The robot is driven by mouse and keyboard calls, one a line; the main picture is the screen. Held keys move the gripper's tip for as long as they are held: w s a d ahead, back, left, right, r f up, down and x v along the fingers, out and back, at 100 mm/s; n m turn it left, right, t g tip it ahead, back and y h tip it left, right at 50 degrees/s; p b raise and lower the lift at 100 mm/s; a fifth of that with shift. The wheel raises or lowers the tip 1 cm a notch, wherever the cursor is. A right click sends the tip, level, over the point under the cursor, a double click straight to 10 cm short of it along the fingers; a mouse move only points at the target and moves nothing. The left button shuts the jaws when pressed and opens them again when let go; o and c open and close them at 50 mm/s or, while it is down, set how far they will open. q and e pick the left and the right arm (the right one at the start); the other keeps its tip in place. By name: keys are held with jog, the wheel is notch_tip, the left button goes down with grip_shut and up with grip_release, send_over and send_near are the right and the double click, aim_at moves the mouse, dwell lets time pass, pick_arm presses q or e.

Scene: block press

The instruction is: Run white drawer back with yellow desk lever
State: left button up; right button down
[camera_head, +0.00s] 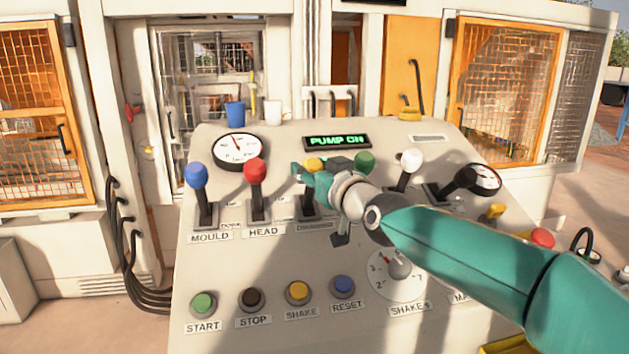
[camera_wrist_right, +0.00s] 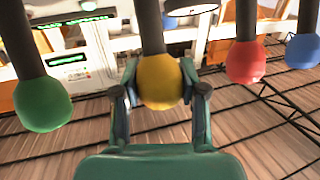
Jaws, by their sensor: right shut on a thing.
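The yellow desk lever's knob (camera_head: 313,163) stands in the middle of the lever row, partly hidden by my right gripper in the head view. In the right wrist view the yellow knob (camera_wrist_right: 160,82) sits between the two fingers. My right gripper (camera_head: 318,175) is shut on this knob; it also shows in the right wrist view (camera_wrist_right: 160,98). The label under the lever is too small to read surely. I cannot make out the white drawer in either view. My left gripper is not in view.
A red lever (camera_head: 255,170) and a blue lever (camera_head: 196,176) stand left of the yellow one. A green lever (camera_head: 364,161) and a white lever (camera_head: 411,160) stand right. The display (camera_head: 337,141) reads PUMP ON. Push buttons (camera_head: 298,292) line the desk's lower part.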

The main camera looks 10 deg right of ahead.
jog(key=shift+w+d+r, duration=0.1)
jog(key=shift+w+r, duration=0.1)
jog(key=shift+r, duration=0.05)
jog(key=shift+w, duration=0.15)
jog(key=c, duration=0.6)
grip_release()
jog(key=shift+c, duration=0.2)
jog(key=shift+f, duration=0.1)
jog(key=v, duration=1.2)
